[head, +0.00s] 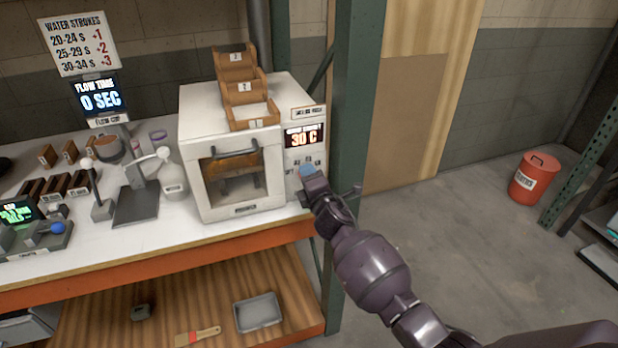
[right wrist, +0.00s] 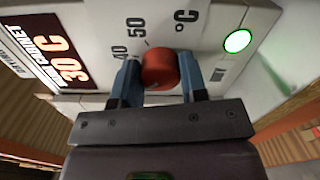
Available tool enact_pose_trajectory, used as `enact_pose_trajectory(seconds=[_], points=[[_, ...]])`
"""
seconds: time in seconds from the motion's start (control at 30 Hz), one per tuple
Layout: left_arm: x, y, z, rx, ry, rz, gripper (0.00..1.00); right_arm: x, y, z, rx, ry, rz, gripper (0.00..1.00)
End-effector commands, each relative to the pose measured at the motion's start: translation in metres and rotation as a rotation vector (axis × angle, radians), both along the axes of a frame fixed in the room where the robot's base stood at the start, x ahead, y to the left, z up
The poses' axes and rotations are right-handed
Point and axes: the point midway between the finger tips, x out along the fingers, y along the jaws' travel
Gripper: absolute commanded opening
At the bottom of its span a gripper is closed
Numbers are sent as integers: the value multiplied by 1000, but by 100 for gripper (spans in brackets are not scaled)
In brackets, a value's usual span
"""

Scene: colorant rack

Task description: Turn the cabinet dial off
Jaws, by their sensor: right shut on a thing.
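The white cabinet (head: 265,95) stands at the right end of the workbench, and its panel display (head: 304,136) reads 30 C. In the right wrist view the red dial (right wrist: 159,68) sits on the white panel between marks such as 40, 50 and °C. My right gripper (head: 307,172) is at the cabinet's front panel. In the right wrist view its blue fingers (right wrist: 160,84) are closed on both sides of the dial. The dial is hidden behind the gripper in the head view. My left gripper is out of view.
A green lit light (right wrist: 237,41) is on the panel beside the dial.

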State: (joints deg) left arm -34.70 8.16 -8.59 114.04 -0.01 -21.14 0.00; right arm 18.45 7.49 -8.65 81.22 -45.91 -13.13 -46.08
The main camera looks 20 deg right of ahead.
Motion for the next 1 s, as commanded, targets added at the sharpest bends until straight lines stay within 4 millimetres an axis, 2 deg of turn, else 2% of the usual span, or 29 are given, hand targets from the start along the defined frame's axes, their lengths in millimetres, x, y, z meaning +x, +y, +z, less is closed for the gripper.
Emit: enact_pose_trajectory(seconds=[0.5,1.0], points=[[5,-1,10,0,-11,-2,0,0,1,2,-433,-15,1,16],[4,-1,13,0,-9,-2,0,0,1,1,-591,-20,2,16]])
